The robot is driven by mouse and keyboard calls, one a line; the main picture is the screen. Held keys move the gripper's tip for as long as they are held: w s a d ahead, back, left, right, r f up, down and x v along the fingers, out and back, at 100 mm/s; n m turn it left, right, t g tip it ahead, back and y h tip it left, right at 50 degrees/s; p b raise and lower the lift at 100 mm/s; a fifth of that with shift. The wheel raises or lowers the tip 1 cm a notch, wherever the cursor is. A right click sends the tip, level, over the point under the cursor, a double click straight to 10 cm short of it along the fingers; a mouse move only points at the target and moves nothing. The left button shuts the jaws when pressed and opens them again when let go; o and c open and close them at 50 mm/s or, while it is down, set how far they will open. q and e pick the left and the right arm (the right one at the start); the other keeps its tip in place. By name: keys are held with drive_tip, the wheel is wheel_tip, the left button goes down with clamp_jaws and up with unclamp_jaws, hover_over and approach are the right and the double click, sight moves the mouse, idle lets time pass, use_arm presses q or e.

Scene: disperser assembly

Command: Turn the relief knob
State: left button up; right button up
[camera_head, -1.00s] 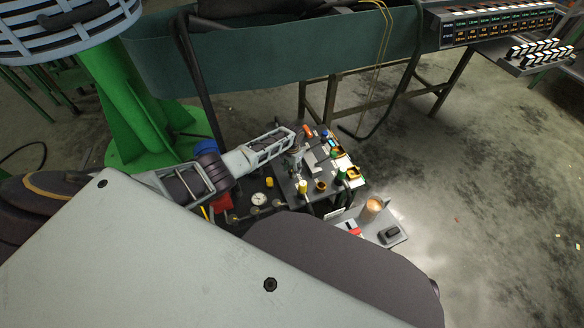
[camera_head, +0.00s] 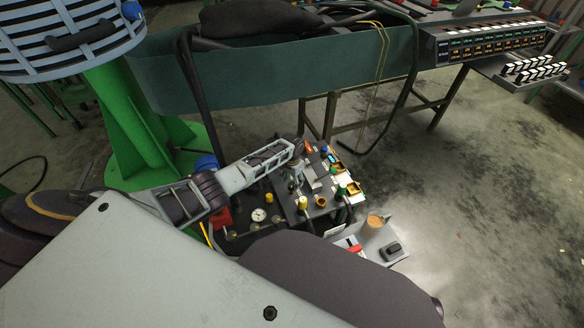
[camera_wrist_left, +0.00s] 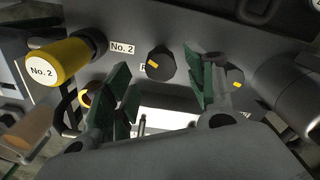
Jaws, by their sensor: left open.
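A dark round knob (camera_wrist_left: 160,63) with a yellow mark sits on the grey panel in the left wrist view. A label starting with "R" beside it is partly hidden, so its full name cannot be read. My left gripper (camera_wrist_left: 165,85) is open, its green-padded fingers on either side of this knob's lower part in the picture. No contact with the knob shows. In the head view my left gripper (camera_head: 294,182) points down at the left part of the control panel (camera_head: 322,210); the knob cannot be made out there. My right gripper is not seen.
A yellow knob marked No. 2 (camera_wrist_left: 62,64) stands to the left of the fingers. A second dark knob (camera_wrist_left: 236,78) with a yellow mark lies right beside the right finger. A small shelf (camera_head: 392,250) holds a copper-coloured cup (camera_head: 372,224).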

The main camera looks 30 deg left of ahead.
sight(292, 185)
use_arm(q)
wheel_tip(292, 185, up, 10)
drive_tip(key=shift+f, duration=0.15)
idle(0.7)
idle(0.4)
